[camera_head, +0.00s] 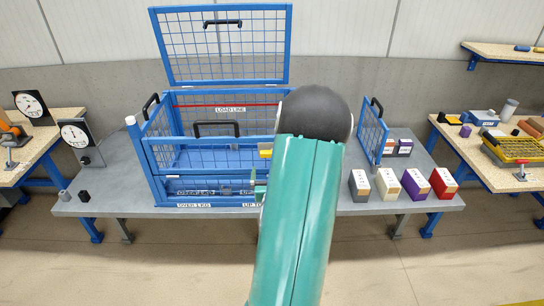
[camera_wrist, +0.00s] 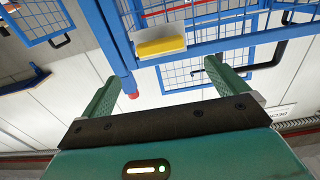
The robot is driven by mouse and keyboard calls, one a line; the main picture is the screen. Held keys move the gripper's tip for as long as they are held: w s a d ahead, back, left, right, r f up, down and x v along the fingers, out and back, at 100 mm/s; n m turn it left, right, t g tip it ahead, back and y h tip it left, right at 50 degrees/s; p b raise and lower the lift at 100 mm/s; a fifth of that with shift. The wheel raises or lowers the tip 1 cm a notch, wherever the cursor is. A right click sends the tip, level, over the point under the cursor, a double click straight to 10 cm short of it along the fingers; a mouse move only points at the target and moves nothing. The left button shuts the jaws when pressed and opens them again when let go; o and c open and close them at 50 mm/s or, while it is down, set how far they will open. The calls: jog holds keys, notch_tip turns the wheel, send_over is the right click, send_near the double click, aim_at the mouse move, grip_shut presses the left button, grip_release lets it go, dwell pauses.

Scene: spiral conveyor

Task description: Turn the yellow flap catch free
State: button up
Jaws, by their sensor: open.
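The yellow flap catch (camera_wrist: 160,46) is a yellow block in a pale holder on a blue bar, seen at upper middle in the wrist view. In the head view it (camera_head: 265,150) shows at the right of the blue cage's front, partly hidden by my arm. My gripper (camera_wrist: 165,68) is open and empty, its two green fingers spread. The catch lies ahead of the gap between the fingertips, apart from them. A blue post with a red tip (camera_wrist: 132,94) shows between the fingers, nearer the left one. In the head view my arm hides most of the gripper.
The blue mesh cage (camera_head: 150,160) stands on a grey table (camera_head: 105,200) with its lid (camera_head: 222,45) raised. A mesh panel (camera_head: 371,130) stands to the right. Several coloured boxes (camera_head: 415,184) stand at the table's right front. A dial gauge (camera_head: 75,133) stands at left.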

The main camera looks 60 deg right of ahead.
jog(key=x, duration=0.9)
jog(key=c, duration=1)
